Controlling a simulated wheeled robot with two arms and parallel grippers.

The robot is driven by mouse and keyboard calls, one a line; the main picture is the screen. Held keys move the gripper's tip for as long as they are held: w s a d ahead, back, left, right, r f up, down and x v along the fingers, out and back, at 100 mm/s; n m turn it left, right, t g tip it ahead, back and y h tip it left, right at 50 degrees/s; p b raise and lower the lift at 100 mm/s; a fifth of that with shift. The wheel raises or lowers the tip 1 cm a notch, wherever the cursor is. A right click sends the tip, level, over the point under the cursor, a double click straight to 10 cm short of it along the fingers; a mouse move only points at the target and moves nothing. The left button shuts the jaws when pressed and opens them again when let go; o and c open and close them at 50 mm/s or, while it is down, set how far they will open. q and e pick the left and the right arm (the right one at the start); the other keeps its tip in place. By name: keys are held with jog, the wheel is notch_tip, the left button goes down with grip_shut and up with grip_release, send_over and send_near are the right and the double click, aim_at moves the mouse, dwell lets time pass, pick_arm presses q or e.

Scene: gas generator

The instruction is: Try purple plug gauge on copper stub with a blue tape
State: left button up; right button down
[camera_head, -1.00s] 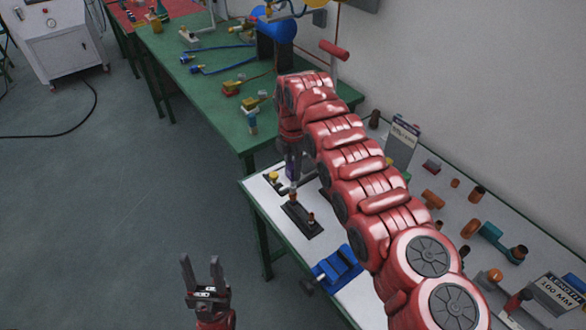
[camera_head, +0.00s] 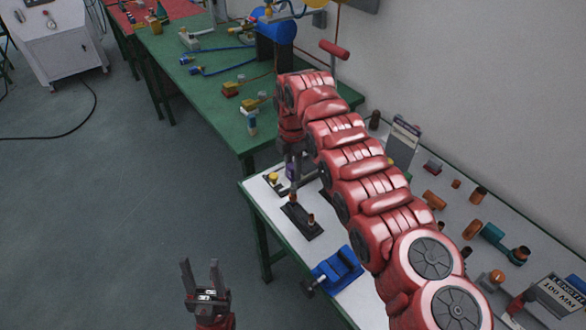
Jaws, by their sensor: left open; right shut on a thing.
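My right gripper (camera_head: 294,178) points down at the left end of the white-topped table. It is shut on the purple plug gauge (camera_head: 290,171), of which only a small purple patch shows. I cannot make out blue tape on either, nor whether the gauge touches the stub. My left gripper (camera_head: 202,266) is open and empty over the floor, left of the table.
A blue vise (camera_head: 337,268) stands at the table's front edge. A small dark holder with a yellow knob (camera_head: 273,178) is beside the gripper. Copper fittings (camera_head: 434,200) and a sign (camera_head: 403,138) are at the back. A green table (camera_head: 215,95) adjoins behind. My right arm covers the table's middle.

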jog(key=shift+f, duration=0.15)
jog(key=shift+f+b, duration=0.4)
jog(key=shift+f, duration=0.1)
jog(key=shift+r, duration=0.15)
dwell(0.5)
jog(key=shift+r, duration=0.55)
jog(key=shift+r+p, duration=0.8)
jog(key=shift+r, duration=1.2)
